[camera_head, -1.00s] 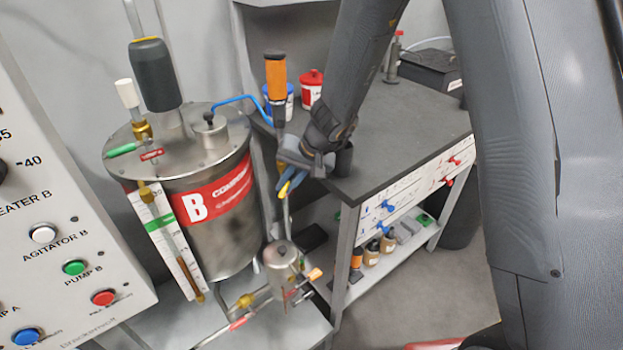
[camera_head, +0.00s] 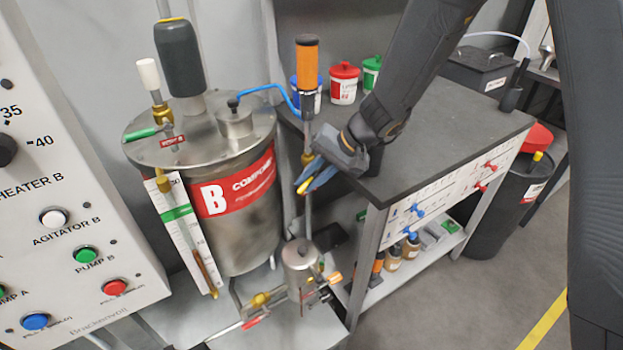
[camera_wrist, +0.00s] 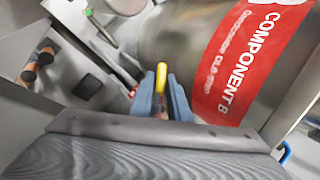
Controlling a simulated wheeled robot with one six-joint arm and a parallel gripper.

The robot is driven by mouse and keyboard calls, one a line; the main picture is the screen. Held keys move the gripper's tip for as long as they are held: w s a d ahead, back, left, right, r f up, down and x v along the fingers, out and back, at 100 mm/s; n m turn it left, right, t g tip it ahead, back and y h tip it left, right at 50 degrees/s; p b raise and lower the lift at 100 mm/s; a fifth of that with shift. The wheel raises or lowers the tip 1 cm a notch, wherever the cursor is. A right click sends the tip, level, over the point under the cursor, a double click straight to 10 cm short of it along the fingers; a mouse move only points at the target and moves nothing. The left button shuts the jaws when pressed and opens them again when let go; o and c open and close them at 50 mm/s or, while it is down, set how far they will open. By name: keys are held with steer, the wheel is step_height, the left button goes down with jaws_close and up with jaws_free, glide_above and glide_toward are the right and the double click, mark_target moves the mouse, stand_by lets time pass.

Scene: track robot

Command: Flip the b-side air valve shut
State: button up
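The B-side air valve is the small brass valve (camera_head: 308,158) on the thin upright pipe under the orange-topped air unit (camera_head: 306,70). Its yellow lever (camera_head: 303,188) points down, and its tip shows just past my blue fingers. My gripper (camera_head: 318,178) is at this lever, in front of the pipe. In the wrist view the yellow lever (camera_wrist: 161,76) stands between my two blue fingertips (camera_wrist: 163,98), with a finger close on each side. I cannot tell whether they press on it. My fingers and hand hide part of the lever and pipe.
The steel Component B tank (camera_head: 240,225) stands left of the pipe. A small steel pot (camera_head: 300,262) with fittings is below. A dark-topped workbench (camera_head: 440,130) with lidded tubs lies right of my gripper. The control panel (camera_head: 70,215) is at far left.

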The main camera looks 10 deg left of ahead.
mark_target(313, 177)
steer(key=shift+o, duration=1.2)
steer(key=shift+w, duration=0.1)
steer(key=shift+d+r, duration=0.1)
steer(key=shift+r, duration=0.05)
steer(key=v, duration=0.6)
steer(key=shift+d+r+b, duration=0.25)
steer(key=shift+r+b, duration=0.05)
steer(key=shift+b, duration=0.1)
steer(key=shift+d+r, duration=0.25)
steer(key=shift+r, duration=0.05)
